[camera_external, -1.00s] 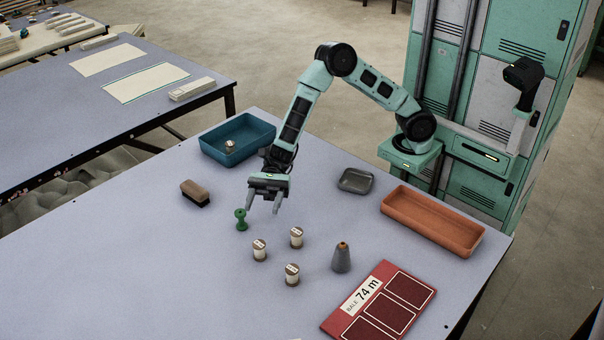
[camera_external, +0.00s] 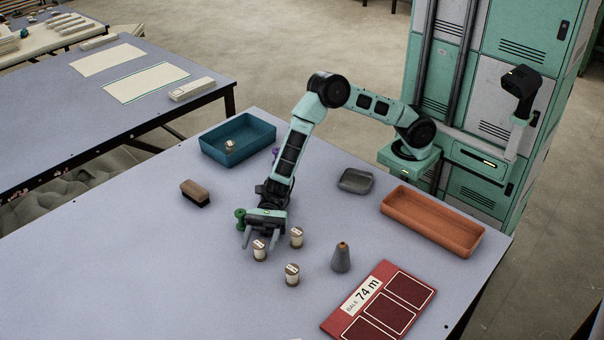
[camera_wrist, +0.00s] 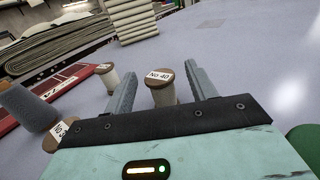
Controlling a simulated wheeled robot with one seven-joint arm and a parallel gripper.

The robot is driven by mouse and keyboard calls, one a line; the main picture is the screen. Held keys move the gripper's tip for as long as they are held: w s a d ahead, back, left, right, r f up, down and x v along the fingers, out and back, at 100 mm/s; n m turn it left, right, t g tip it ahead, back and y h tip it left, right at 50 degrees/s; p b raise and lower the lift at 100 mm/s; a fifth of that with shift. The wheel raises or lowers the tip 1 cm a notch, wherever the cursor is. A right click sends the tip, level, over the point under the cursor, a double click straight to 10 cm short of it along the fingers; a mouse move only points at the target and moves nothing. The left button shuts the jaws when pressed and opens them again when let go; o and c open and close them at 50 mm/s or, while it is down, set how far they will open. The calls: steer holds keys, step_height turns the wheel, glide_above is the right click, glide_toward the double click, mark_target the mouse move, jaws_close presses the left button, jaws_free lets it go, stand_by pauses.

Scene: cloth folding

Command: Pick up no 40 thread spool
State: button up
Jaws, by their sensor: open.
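The No 40 thread spool (camera_wrist: 161,88), cream with a brown top and a white label, stands upright between the open fingers of my gripper (camera_wrist: 158,85) in the wrist view. In the external view my gripper (camera_external: 259,240) is low over the table, its fingers on either side of this spool (camera_external: 260,251). Two similar spools stand nearby, one to the right (camera_external: 296,237) and one nearer the front (camera_external: 292,274). In the wrist view one spool (camera_wrist: 107,76) stands farther off at the left, and another at the lower left is partly hidden by my gripper.
A green spool (camera_external: 240,215) stands just left of my gripper. A grey cone (camera_external: 341,258) and a red bale card (camera_external: 385,305) are to the right. A blue tray (camera_external: 262,131) holding a spool (camera_external: 230,146), a brush (camera_external: 195,193), a grey dish (camera_external: 355,181) and an orange tray (camera_external: 460,240) lie around.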

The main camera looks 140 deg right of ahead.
steer(key=shift+w+a, duration=0.3)
steer(key=shift+w, duration=0.1)
steer(key=c, duration=1)
steer(key=shift+r, duration=0.1)
steer(key=shift+c, duration=0.2)
